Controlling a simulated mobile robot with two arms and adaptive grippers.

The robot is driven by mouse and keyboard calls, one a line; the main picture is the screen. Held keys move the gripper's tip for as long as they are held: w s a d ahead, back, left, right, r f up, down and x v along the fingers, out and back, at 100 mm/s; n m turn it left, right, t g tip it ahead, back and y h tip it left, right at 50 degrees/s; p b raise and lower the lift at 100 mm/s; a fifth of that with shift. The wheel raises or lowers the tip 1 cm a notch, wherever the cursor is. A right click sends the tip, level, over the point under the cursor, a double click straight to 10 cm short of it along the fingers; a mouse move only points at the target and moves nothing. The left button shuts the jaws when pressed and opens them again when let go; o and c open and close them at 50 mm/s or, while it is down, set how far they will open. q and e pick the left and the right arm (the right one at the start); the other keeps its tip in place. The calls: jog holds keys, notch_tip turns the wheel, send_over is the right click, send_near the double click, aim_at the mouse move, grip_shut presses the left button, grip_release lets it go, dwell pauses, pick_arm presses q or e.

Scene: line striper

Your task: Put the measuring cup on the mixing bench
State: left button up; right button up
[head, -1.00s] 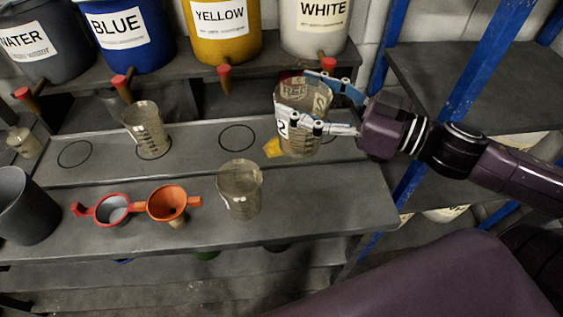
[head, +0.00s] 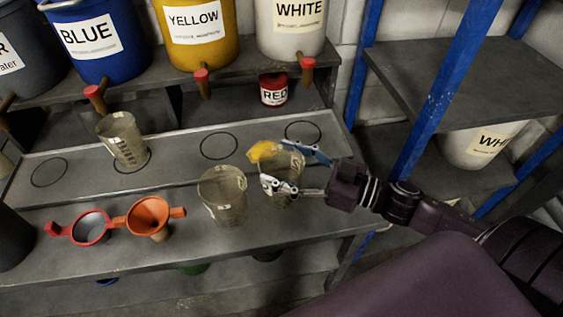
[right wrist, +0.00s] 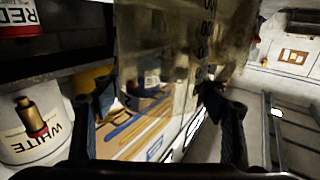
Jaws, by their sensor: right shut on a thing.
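My right gripper (head: 283,170) is shut on a clear measuring cup (head: 285,190) and holds it upright over the right part of the grey mixing bench (head: 320,217). I cannot tell whether its base touches the bench. The cup fills the middle of the right wrist view (right wrist: 160,60), between the fingers. A second clear measuring cup (head: 223,198) stands on the bench just left of the held one. A third measuring cup (head: 122,140) stands on the raised strip behind, at a marked circle. My left gripper is not in view.
A red funnel (head: 90,228) and an orange funnel (head: 149,217) sit at the bench's left. A yellow patch (head: 262,151) shows at the held cup's rim. Behind are blue (head: 95,40), yellow (head: 197,40) and white (head: 292,35) buckets with taps, and a red can (head: 273,90).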

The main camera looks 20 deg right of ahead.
jog(key=shift+f, duration=0.15)
jog(key=o, duration=1.2)
jog(key=shift+f, duration=0.1)
jog(key=shift+o, duration=0.2)
jog(key=shift+r, duration=0.2)
jog(key=shift+s+d+f, duration=0.15)
jog(key=shift+s+d, duration=0.25)
jog(key=shift+s, duration=0.1)
jog(key=b+v, duration=0.1)
jog(key=v, duration=0.9)
jog(key=shift+s+d, duration=0.3)
